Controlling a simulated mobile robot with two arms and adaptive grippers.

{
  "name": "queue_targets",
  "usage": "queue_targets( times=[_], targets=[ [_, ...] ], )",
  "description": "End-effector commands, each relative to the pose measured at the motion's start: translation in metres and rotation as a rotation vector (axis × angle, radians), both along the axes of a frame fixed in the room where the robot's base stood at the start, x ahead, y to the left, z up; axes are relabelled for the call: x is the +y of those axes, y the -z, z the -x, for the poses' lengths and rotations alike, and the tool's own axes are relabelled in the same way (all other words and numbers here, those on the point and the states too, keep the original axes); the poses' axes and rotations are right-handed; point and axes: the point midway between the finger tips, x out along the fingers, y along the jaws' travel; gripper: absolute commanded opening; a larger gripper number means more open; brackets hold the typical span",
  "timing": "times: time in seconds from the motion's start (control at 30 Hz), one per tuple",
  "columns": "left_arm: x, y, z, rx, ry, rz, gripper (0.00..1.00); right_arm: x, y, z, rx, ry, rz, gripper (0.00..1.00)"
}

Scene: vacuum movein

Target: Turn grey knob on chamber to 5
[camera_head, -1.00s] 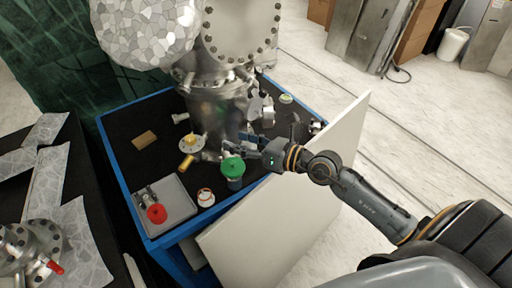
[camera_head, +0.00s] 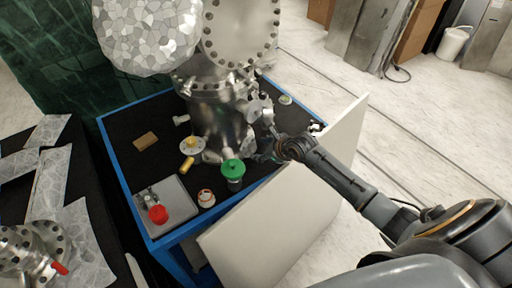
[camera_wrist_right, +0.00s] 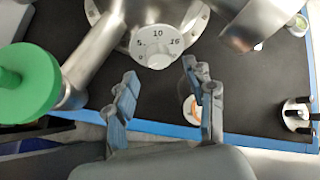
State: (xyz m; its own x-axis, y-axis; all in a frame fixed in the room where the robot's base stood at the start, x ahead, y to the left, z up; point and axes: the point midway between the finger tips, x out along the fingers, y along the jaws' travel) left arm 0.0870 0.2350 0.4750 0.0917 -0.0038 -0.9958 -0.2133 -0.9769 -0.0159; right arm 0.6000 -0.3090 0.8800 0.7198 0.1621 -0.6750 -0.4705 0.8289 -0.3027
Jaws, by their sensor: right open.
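The grey knob (camera_wrist_right: 157,48) shows in the right wrist view on the metal chamber's lower side, with the marks 5, 10 and one at about 15 around it. I cannot make out the knob clearly in the head view. The chamber (camera_head: 212,112) stands on the table. My right gripper (camera_wrist_right: 160,76) is open and empty. Its two fingers sit on either side of the knob's line, short of it and apart from it. In the head view my right gripper (camera_head: 263,142) is close to the chamber's right side. My left gripper is out of view.
A green-capped fitting (camera_head: 233,168) stands just left of my right gripper. The blue-edged black table (camera_head: 125,150) also holds a grey tray (camera_head: 178,205) with a red knob, and small parts. A white panel (camera_head: 270,230) stands at the table's front.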

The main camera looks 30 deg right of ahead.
Motion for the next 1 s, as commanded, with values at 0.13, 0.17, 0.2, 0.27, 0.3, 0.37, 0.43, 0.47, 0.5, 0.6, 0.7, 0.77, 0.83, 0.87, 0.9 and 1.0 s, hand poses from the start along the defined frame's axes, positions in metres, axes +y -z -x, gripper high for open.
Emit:
queue_targets(
  times=[0.13,0.17,0.2,0.27,0.3,0.37,0.43,0.47,0.5,0.6,0.7,0.77,0.83,0.87,0.9,1.0],
  targets=[
    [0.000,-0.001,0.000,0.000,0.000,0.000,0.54,0.004,0.014,-0.016,-0.001,0.000,-0.002,0.54],
    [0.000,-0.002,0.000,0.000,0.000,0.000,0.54,0.005,0.016,-0.018,-0.001,0.001,-0.002,0.54],
    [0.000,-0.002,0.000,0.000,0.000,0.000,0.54,0.005,0.019,-0.021,0.000,0.001,-0.003,0.54],
    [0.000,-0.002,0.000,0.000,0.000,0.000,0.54,0.006,0.022,-0.023,0.000,0.000,-0.002,0.54],
    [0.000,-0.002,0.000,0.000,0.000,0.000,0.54,0.006,0.023,-0.025,-0.002,-0.001,-0.001,0.54],
    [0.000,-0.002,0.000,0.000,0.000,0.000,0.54,0.006,0.024,-0.026,-0.002,-0.001,-0.001,0.54],
    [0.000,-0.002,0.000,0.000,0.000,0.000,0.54,0.007,0.025,-0.027,-0.002,-0.001,0.000,0.54],
    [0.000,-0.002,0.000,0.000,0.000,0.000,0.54,0.007,0.025,-0.027,-0.002,-0.001,0.000,0.54],
    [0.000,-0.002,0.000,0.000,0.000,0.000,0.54,0.007,0.025,-0.027,-0.001,-0.002,-0.001,0.54],
    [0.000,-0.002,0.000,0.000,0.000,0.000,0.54,0.007,0.025,-0.027,-0.001,-0.002,-0.001,0.54],
    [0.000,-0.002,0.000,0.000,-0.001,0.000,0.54,0.007,0.025,-0.027,-0.001,-0.001,-0.001,0.44],
    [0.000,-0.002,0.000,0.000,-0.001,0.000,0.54,0.007,0.025,-0.027,-0.001,-0.001,-0.001,0.32],
    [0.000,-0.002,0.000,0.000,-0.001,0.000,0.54,0.007,0.025,-0.027,-0.001,-0.001,-0.001,0.17],
    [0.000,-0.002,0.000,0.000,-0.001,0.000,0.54,0.007,0.025,-0.027,0.000,-0.001,-0.001,0.11],
    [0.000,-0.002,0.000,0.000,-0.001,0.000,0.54,0.007,0.025,-0.027,0.000,-0.001,-0.001,0.03],
    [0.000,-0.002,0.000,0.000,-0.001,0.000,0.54,0.007,0.025,-0.027,0.000,-0.001,-0.001,0.00]
  ],
)
